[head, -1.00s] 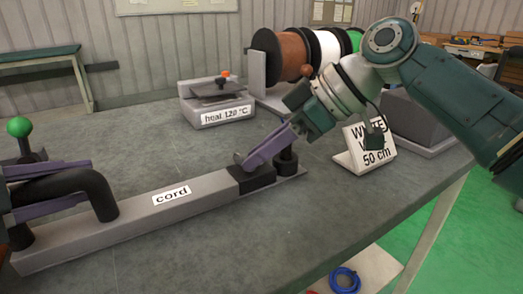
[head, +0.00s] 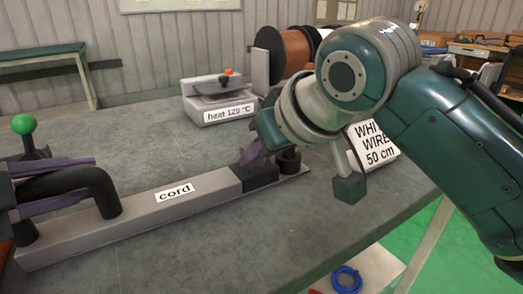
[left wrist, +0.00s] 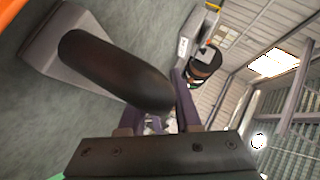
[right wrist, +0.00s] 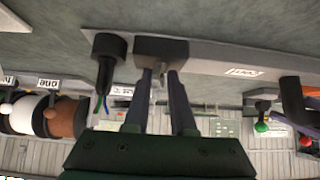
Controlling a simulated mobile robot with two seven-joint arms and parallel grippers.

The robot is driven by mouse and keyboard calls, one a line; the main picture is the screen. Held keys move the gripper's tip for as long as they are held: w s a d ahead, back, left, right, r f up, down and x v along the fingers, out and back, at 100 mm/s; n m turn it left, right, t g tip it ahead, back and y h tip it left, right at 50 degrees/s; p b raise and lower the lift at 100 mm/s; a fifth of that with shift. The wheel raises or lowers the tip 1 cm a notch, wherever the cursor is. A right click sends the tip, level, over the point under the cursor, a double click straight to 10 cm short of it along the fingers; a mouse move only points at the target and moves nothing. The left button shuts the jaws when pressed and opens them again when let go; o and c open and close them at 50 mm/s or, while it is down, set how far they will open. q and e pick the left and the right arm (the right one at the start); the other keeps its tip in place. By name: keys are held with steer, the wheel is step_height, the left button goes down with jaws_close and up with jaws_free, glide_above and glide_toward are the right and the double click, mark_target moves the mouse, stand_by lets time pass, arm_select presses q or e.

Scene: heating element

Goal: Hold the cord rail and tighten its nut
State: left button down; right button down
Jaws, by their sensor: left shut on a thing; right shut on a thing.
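The cord rail (head: 120,224) is a long grey bar labelled "cord" on the table. It has a black arched handle (head: 80,183) at the left, a black block (head: 262,177) and a black cup (head: 288,161) at the right. My left gripper (head: 88,181) is shut on the handle, which fills much of the left wrist view (left wrist: 110,70). My right gripper (head: 250,156) is shut at the black block, and its wrist hides most of its fingers in the head view. In the right wrist view its fingertips (right wrist: 160,76) close around a small nut (right wrist: 162,71) at the block.
A heater (head: 218,106) labelled "heat 120 °C" stands behind the rail. Wire spools (head: 284,52) stand at the back, partly behind my right arm. A white-wire sign (head: 378,145) stands at the right. A green-knobbed device (head: 23,124) is at the left. The table in front of the rail is clear.

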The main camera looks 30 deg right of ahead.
steer(key=shift+a+f+m+h, duration=0.1)
steer(key=shift+a+m+h, duration=0.1)
steer(key=shift+m+h, duration=0.55)
steer(key=shift+a+f+m+h, duration=0.15)
steer(key=shift+m+h, duration=0.4)
steer(key=shift+m, duration=0.3)
steer(key=shift+r+m+g, duration=0.1)
steer(key=shift+m+g, duration=0.2)
steer(key=c, duration=0.8)
jaws_free()
steer(key=shift+o, duration=0.2)
steer(key=shift+r, duration=0.1)
steer(key=v, duration=1.2)
steer(key=shift+a, duration=0.15)
steer(key=shift+s, duration=0.1)
